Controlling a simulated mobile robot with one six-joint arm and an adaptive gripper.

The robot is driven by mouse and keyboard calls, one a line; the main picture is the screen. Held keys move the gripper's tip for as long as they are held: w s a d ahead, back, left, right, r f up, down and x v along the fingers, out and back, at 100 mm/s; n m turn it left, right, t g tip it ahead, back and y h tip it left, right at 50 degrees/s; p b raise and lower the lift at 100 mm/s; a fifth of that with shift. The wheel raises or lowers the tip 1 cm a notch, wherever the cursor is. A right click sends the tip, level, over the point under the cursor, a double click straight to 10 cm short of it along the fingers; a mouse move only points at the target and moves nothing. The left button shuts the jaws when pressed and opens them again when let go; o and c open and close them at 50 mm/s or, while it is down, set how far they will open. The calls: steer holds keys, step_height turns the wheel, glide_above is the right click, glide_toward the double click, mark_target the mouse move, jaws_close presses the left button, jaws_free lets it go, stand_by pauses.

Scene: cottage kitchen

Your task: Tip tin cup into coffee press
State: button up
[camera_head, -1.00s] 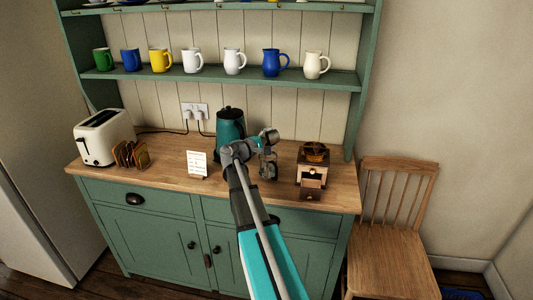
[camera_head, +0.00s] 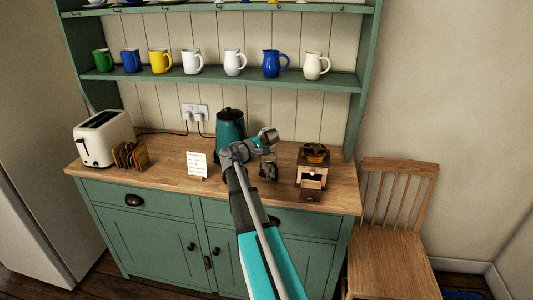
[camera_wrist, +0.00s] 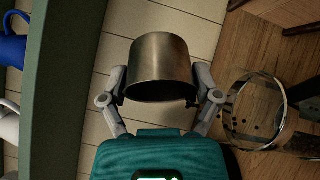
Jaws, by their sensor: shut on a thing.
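The tin cup (camera_wrist: 160,62) is a dull metal cylinder held between the two fingers of my gripper (camera_wrist: 160,92) in the wrist view. In the head view the cup (camera_head: 269,134) is above the counter, lying over on its side. The coffee press (camera_wrist: 252,108) is a clear glass cylinder, to the right of the cup in the wrist view and apart from it. In the head view the press (camera_head: 268,167) stands on the counter below the cup, partly hidden by my arm. I cannot tell what the cup or press holds.
A teal kettle (camera_head: 229,124) stands close behind my wrist. A wooden coffee grinder (camera_head: 313,170) stands right of the press. A white card (camera_head: 197,163), toast rack (camera_head: 130,155) and toaster (camera_head: 103,137) are to the left. A shelf (camera_head: 220,77) with mugs and jugs runs above.

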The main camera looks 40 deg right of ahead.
steer(key=shift+a+r+h, duration=0.15)
steer(key=shift+r+h, duration=0.2)
steer(key=shift+h, duration=0.05)
stand_by(0.6)
steer(key=shift+n+b, duration=0.3)
steer(key=shift+b, duration=0.3)
steer(key=shift+r+p, duration=0.25)
steer(key=shift+p, duration=0.4)
steer(key=shift+d+f+m+y, duration=0.2)
steer(key=shift+f+m+y, duration=0.2)
steer(key=shift+f+y, duration=0.25)
steer(key=y+p, duration=0.1)
steer(key=p, duration=0.1)
steer(key=y+p, duration=0.1)
steer(key=p, duration=0.1)
steer(key=shift+s+d+m, duration=0.15)
steer(key=shift+d+m, duration=0.2)
steer(key=shift+m, duration=0.05)
steer(key=shift+f, duration=0.25)
steer(key=shift+d+r+y+p, duration=0.1)
steer(key=shift+r+y+p, duration=0.3)
steer(key=shift+p, duration=0.3)
